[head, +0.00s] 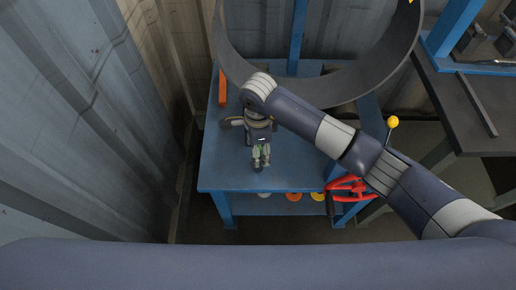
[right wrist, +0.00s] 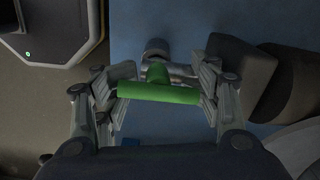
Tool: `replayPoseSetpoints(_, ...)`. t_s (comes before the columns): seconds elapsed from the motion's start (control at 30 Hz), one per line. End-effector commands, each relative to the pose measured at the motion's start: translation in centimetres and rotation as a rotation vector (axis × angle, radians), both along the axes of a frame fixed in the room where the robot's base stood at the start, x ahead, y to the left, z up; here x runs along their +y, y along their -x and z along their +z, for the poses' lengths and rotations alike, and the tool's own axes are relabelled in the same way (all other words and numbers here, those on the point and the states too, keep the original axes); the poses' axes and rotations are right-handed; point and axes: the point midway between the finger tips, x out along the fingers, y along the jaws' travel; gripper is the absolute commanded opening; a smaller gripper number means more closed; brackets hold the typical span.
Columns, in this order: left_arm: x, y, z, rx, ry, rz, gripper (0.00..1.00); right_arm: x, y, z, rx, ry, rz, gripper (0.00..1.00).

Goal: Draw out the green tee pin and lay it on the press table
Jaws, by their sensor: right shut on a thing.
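The green tee pin (right wrist: 158,93) shows in the right wrist view, its crossbar lying across between the two fingers. Its short stem points away from me towards a round grey metal piece (right wrist: 157,48); I cannot tell whether the stem is inside it. My right gripper (head: 261,160) is shut on the pin and points down over the front part of the blue press table (head: 222,165). It also shows in the right wrist view (right wrist: 160,92). In the head view the gripper hides most of the pin. My left gripper is not in view.
A large dark curved band (head: 350,90) stands over the table's back. An orange block (head: 222,88) is at the table's left edge. A yellow-knobbed lever (head: 393,122) and red clamps (head: 350,188) are at the right. The table's front left is bare. A corrugated wall is left.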

Motion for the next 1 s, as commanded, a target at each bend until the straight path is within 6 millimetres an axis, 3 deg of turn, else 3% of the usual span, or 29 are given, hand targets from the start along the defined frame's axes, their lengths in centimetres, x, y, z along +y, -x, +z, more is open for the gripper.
replayPoseSetpoints(1.0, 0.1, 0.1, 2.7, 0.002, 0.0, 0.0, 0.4, 0.0, 0.0, 4.3, -0.001, 0.0, 0.0, 0.3)
